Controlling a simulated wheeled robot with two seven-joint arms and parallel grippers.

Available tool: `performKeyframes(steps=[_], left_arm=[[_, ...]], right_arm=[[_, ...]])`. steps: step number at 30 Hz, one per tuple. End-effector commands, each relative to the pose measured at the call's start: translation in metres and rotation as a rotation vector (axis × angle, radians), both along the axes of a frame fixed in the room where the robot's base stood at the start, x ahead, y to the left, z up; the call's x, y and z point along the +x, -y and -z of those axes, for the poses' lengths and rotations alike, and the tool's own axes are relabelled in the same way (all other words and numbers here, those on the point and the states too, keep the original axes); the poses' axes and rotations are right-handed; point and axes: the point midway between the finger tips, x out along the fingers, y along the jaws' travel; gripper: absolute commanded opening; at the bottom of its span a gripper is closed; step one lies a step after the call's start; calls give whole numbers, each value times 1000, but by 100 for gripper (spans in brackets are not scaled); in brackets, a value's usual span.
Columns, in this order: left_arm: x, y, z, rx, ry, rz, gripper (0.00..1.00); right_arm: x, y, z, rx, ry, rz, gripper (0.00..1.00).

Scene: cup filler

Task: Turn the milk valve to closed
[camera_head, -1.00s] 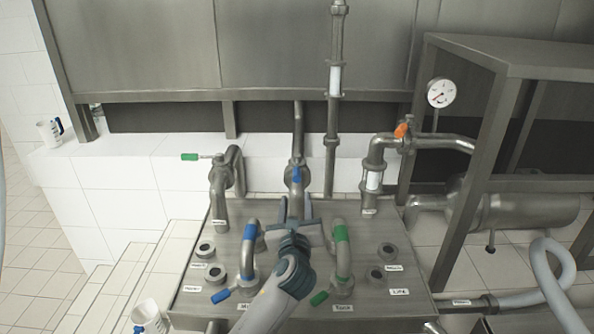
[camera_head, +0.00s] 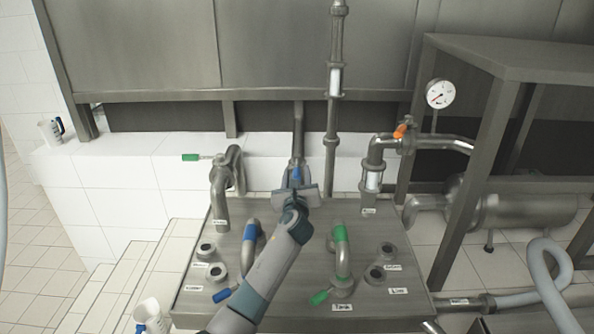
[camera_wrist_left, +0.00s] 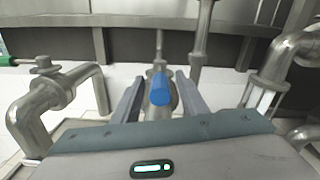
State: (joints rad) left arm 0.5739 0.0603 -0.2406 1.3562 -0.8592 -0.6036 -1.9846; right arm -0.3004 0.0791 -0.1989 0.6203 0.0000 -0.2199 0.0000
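A valve with a blue handle (camera_head: 296,174) sits on the middle upright pipe (camera_head: 298,145) at the back of the steel platform. My left gripper (camera_head: 296,184) is at this valve. In the left wrist view the blue handle (camera_wrist_left: 160,88) points toward the camera and lies between the two spread fingers (camera_wrist_left: 161,98), with gaps on both sides. The gripper is open. The gripper body hides the lower part of the valve in the head view. I cannot read a milk label on this valve.
Blue-banded (camera_head: 251,233) and green-banded (camera_head: 341,234) bent pipes rise from the platform on either side of my arm. A green-handled valve (camera_head: 190,157) is at left, an orange-handled one (camera_head: 400,131) at right. A white jug (camera_head: 150,316) stands at lower left.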

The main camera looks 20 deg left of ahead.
Motion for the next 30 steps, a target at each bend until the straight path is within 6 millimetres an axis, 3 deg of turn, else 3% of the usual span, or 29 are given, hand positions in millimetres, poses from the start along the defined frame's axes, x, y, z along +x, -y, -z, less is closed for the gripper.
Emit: performKeyframes(steps=[7, 19, 24, 30], left_arm=[[19, -5, 0, -1, 0, -1, 39], [22, -6, 0, -1, 0, 0, 39], [22, -6, 0, -1, 0, 0, 1], [22, -7, 0, 0, 0, 1, 0]], right_arm=[[1, 2, 1, -2, 1, -1, 31], [1, 2, 0, -2, 0, -2, 31], [1, 2, 0, -2, 0, -2, 31], [1, 2, 0, -1, 0, -2, 31]])
